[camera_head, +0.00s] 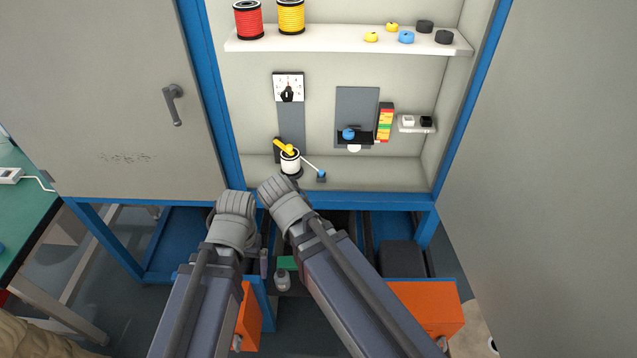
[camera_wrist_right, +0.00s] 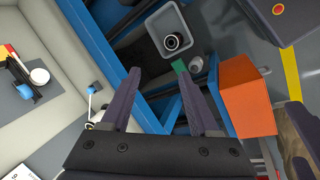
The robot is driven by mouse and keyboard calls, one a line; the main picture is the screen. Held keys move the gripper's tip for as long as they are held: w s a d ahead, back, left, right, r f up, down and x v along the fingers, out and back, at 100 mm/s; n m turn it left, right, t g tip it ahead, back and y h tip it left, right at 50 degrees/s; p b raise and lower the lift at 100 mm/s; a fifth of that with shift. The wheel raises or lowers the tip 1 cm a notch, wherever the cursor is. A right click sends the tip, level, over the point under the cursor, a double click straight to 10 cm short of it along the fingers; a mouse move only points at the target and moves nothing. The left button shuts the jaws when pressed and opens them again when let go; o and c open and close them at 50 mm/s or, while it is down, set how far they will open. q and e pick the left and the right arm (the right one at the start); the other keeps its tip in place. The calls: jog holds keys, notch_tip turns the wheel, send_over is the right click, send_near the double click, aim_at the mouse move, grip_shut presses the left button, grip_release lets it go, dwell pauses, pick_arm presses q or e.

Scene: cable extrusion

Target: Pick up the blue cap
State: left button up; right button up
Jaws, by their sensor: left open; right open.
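A small blue cap (camera_head: 406,37) sits on the upper shelf between yellow and black round pieces. Another blue round piece (camera_head: 348,134) sits on a dark holder at the cabinet's back wall; it also shows at the left of the right wrist view (camera_wrist_right: 25,92). My left gripper (camera_head: 264,262) is low in front of the cabinet, mostly hidden by its wrist, well below both blue pieces. My right gripper (camera_wrist_right: 162,76) is open with nothing between its fingers; in the head view it is hidden behind its arm. Both grippers are apart from the blue pieces.
The upper shelf (camera_head: 300,40) also holds red (camera_head: 248,19) and yellow (camera_head: 290,16) spools. A white spool (camera_head: 290,161) and a blue-tipped lever (camera_head: 321,174) stand at the cabinet's front left. A grey bin (camera_wrist_right: 150,48) lies below. The cabinet door (camera_head: 110,100) stands at left.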

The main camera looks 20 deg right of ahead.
jog(key=w+d+f+n+t+h+b, duration=0.25)
jog(key=w+d+f+n+b, duration=0.2)
jog(key=w+b, duration=0.3)
jog(key=n+t+h+b, duration=0.2)
jog(key=n+t+b, duration=0.8)
jog(key=n+b, duration=0.85)
send_near(321, 174)
jog(key=w+b, duration=0.1)
jog(key=w+d+m+b, duration=0.1)
jog(key=shift+w+d+f, duration=0.1)
jog(key=shift+w+f, duration=0.05)
jog(key=shift+w, duration=0.2)
jog(key=shift+w+n+t+b, duration=0.25)
jog(key=shift+n+b, duration=0.05)
jog(key=shift+n, duration=0.3)
jog(key=shift+w, duration=0.1)
jog(key=shift+x, duration=1.15)
jog(key=shift+d+b+x, duration=0.25)
jog(key=shift+b+x, duration=0.05)
jog(key=shift+x, duration=2.35)
jog(key=shift+f, duration=0.15)
